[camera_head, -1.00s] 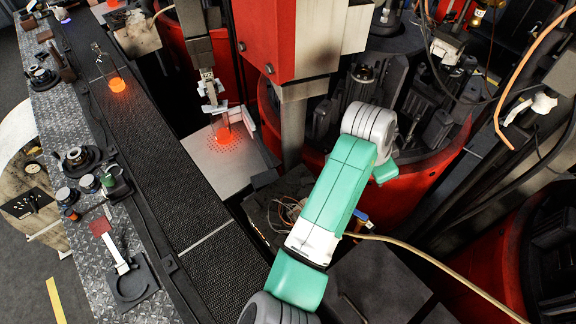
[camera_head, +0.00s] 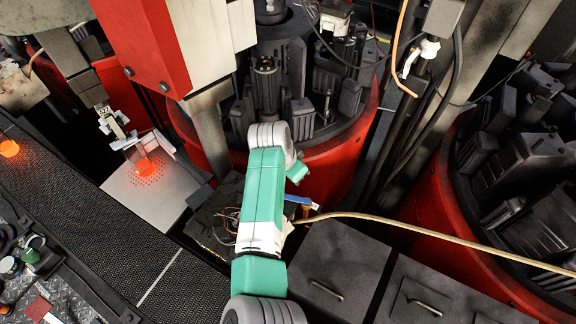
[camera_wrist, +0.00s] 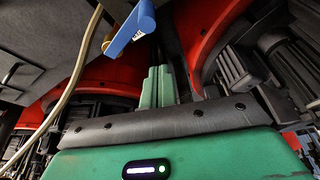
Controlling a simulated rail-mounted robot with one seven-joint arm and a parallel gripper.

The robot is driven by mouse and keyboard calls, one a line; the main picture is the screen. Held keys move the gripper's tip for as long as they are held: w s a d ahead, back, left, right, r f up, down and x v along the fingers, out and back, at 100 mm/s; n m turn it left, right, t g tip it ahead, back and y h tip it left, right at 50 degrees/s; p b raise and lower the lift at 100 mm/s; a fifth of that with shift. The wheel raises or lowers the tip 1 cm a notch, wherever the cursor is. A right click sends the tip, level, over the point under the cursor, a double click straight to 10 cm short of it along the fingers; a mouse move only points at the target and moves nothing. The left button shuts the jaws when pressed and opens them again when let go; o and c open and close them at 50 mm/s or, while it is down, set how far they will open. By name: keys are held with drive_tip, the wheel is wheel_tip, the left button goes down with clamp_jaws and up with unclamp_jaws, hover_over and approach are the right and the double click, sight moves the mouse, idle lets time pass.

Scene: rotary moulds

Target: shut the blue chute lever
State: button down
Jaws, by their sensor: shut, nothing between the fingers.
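The blue lever (camera_wrist: 130,32) shows in the wrist view at the top, left of my gripper (camera_wrist: 158,82). In the head view a small blue part, which looks like the same lever (camera_head: 298,199), shows just right of my green arm.
A pale hose (camera_head: 400,230) runs right from near the lever. Loose wires (camera_head: 226,228) lie left of my arm. Red rotary moulds (camera_head: 335,160) stand behind and to the right. Dark boxes with handles (camera_head: 335,270) fill the front. A glowing orange piece (camera_head: 147,168) rests on a perforated plate.

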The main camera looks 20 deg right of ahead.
drive_tip(key=a, duration=0.1)
drive_tip(key=a+f+p, duration=0.1)
drive_tip(key=s+a, duration=0.1)
drive_tip(key=shift+a+f+p, duration=0.15)
drive_tip(key=shift+a+p, duration=0.05)
drive_tip(key=shift+p, duration=0.2)
drive_tip(key=shift+s, duration=0.1)
